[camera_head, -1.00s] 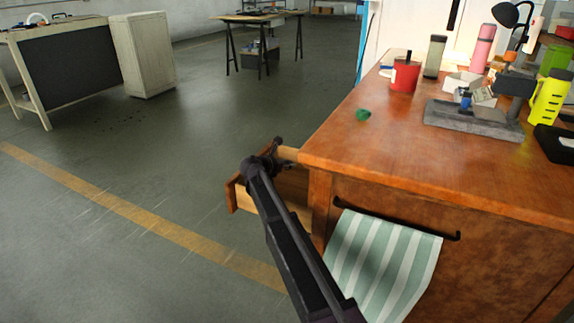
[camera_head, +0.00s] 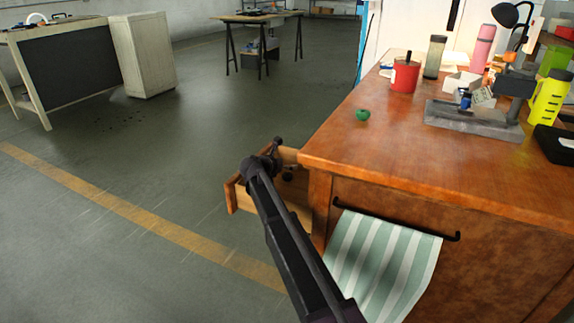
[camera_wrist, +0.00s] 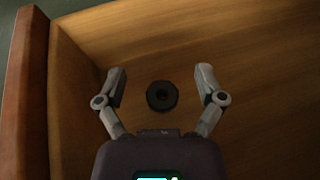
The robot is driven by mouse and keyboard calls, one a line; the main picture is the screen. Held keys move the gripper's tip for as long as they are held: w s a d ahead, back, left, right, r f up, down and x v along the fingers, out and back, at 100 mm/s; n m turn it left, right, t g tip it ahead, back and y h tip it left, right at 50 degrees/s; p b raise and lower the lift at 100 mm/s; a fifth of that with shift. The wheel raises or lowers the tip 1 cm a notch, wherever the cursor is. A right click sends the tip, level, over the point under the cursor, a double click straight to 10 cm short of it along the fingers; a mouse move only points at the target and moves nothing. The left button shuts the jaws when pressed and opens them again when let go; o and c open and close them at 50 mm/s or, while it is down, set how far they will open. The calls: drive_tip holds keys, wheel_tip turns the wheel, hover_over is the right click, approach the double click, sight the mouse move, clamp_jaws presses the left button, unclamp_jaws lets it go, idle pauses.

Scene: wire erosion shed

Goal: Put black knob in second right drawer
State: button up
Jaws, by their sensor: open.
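The wooden drawer (camera_head: 240,199) is pulled out from the left side of the orange-brown workbench, and its wall fills the left of the wrist view (camera_wrist: 30,95). The black knob (camera_wrist: 161,97) is in the drawer in the wrist view, a dark round ring on or just above the wooden floor. My gripper (camera_wrist: 161,82) is open, with one finger on each side of the knob and a gap on both sides. In the head view my gripper is at the drawer, mostly hidden by my arm.
The workbench top (camera_head: 400,150) carries a red pot (camera_head: 404,77), a green knob-like piece (camera_head: 362,115), a grey fixture (camera_head: 470,118) and a lamp (camera_head: 512,16). A striped towel (camera_head: 385,265) hangs on the bench's near side. The floor left of the drawer is clear.

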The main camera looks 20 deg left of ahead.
drive_tip(key=shift+r+p, duration=0.45)
drive_tip(key=shift+r, duration=0.2)
drive_tip(key=p+v, duration=0.4)
drive_tip(key=v, duration=0.8)
